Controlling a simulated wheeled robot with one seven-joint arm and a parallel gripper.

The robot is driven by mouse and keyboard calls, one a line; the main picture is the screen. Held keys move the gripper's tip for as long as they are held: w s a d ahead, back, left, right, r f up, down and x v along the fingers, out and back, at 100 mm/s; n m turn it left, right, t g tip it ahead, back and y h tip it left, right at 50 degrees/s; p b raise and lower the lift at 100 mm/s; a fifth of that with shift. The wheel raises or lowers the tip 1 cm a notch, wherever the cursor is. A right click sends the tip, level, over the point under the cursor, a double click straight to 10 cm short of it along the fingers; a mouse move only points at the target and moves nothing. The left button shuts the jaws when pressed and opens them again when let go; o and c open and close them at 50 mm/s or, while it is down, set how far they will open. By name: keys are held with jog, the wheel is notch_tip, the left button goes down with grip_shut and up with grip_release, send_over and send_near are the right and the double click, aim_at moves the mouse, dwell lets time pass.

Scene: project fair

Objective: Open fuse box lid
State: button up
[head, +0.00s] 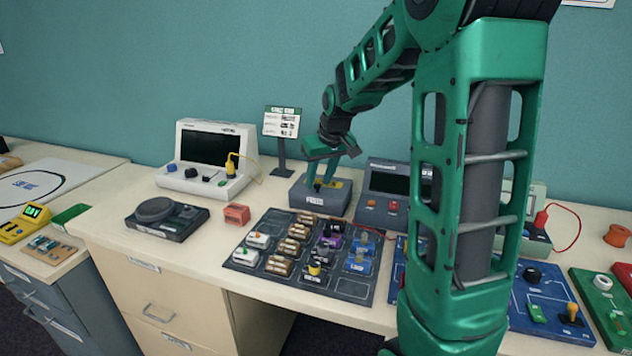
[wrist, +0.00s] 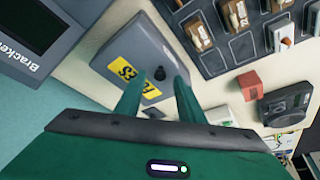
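The fuse box (head: 310,202) is a small grey box with a "FUSES" label on its front, standing at the back of the table. My gripper (head: 321,184) points down over the box. Whether the fingertips are at the knob's height is hard to tell.
A dark board (head: 240,262) with several small modules lies in front of the box. A grey-blue instrument (head: 378,212) stands close on its right. A red block (head: 236,214) and a white instrument (head: 190,160) are to the left. A sign stand (head: 281,150) is behind.

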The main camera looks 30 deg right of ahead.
jog(key=shift+w+f, duration=0.2)
jog(key=shift+f, duration=0.3)
grip_shut()
jog(key=shift+w+r, duration=0.1)
jog(key=shift+r, duration=0.05)
